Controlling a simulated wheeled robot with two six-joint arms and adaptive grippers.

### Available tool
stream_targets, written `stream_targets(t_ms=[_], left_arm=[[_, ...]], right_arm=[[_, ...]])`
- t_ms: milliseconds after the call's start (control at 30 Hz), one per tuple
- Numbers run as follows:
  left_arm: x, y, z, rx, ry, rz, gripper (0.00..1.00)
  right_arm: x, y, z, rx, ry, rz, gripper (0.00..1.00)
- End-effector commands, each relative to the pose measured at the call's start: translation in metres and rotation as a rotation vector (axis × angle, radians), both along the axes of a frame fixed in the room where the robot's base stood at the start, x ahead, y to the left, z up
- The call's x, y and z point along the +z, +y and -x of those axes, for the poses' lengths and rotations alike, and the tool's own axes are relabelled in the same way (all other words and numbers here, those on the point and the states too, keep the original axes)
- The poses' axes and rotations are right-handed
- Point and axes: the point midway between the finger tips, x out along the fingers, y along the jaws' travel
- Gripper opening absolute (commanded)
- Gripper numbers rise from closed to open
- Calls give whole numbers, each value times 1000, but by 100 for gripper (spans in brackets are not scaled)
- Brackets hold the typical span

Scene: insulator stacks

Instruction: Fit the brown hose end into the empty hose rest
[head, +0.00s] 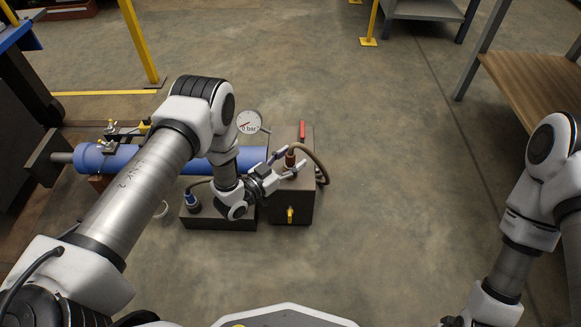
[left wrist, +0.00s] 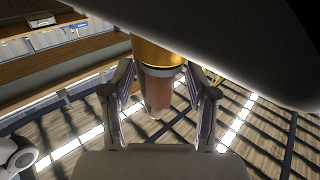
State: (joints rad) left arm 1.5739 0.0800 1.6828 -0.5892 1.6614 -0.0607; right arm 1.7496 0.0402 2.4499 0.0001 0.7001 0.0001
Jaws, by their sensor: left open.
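The brown hose end (head: 290,160) stands at the top of a dark box (head: 292,205), with its brown hose (head: 312,160) arching over to the right. My left gripper (head: 291,164) is open, with its fingers at the hose end. In the left wrist view a reddish-brown cylinder with a brass collar (left wrist: 158,88) lies between the spread fingers of my left gripper (left wrist: 162,92); contact cannot be told. A blue hose end (head: 192,201) stands on a lower dark block (head: 218,217). I cannot make out the empty hose rest. My right gripper is barely visible at the bottom edge.
A blue cylinder (head: 125,157) lies behind my left arm. A pressure gauge (head: 249,122) and a red handle (head: 302,130) stand near the box, and a yellow valve (head: 290,215) is on its front. A wooden-topped table (head: 535,80) stands at right. The middle floor is clear.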

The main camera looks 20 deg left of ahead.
Motion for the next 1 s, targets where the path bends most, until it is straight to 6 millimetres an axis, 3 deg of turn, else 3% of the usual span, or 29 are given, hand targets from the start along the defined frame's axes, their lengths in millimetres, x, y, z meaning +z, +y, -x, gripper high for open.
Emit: stream_targets(t_ms=[133,200,300,733,1000], left_arm=[[1,1,0,1,0,0,54],[1,1,0,1,0,0,30],[1,1,1,1,0,0,0],[7,1,0,1,-1,0,0],[45,1,0,1,-1,0,0]], right_arm=[[2,0,0,0,-1,0,75],[2,0,0,0,-1,0,75],[2,0,0,0,-1,0,75],[6,0,0,0,0,0,75],[34,0,0,0,0,0,75]])
